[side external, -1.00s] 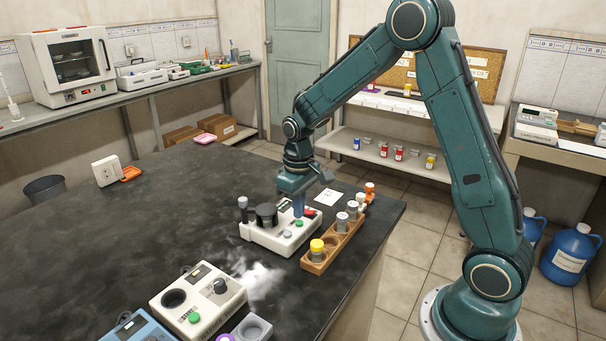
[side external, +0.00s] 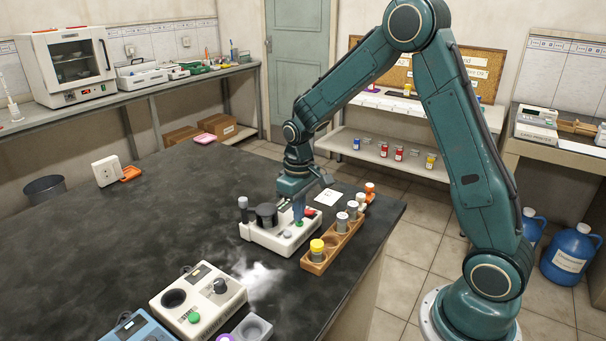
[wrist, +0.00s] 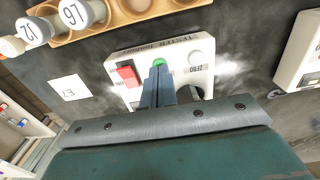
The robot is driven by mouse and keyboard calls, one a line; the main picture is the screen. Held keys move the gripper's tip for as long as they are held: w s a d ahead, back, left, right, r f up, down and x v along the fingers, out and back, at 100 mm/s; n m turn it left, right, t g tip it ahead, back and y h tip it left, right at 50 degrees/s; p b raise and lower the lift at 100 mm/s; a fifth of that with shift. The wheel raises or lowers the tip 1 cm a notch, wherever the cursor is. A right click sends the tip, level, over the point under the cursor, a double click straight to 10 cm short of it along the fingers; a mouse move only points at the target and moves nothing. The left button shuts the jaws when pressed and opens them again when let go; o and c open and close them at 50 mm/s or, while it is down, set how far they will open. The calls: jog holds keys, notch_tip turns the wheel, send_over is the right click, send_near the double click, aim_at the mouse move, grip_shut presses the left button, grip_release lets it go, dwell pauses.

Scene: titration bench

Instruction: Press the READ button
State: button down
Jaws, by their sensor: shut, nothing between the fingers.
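A white tester (side external: 262,240) stands on the dark bench, with a black round cap, a red switch and small buttons on top. My gripper (side external: 299,217) points down over it, shut and empty. In the wrist view its fingertips (wrist: 158,70) are at the green button (wrist: 160,62) and cover part of it. I cannot tell whether they touch it. The red switch (wrist: 127,76) is left of the fingers. I cannot read a READ label; the fingers hide part of the panel.
A wooden rack (side external: 318,265) with capped vials stands close to the tester's right. A second white instrument (side external: 165,310) with its own green button (side external: 194,317) is at the front. A white card (wrist: 69,88) lies on the bench. The bench's left side is largely clear.

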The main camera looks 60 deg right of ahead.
jog(key=shift+f, duration=0.5)
dwell(0.3)
jog(key=shift+r, duration=3.8)
jog(key=s+a+r+t, duration=0.3)
jog(key=s+a+r, duration=0.2)
jog(key=s+r, duration=0.6)
jog(key=s+a+r+t, duration=0.1)
jog(key=s+a+t, duration=0.1)
jog(key=s, duration=1)
jog(key=shift+s+a+r+t, duration=0.15)
jog(key=shift+s+r+t, duration=0.05)
jog(key=shift+t, duration=0.1)
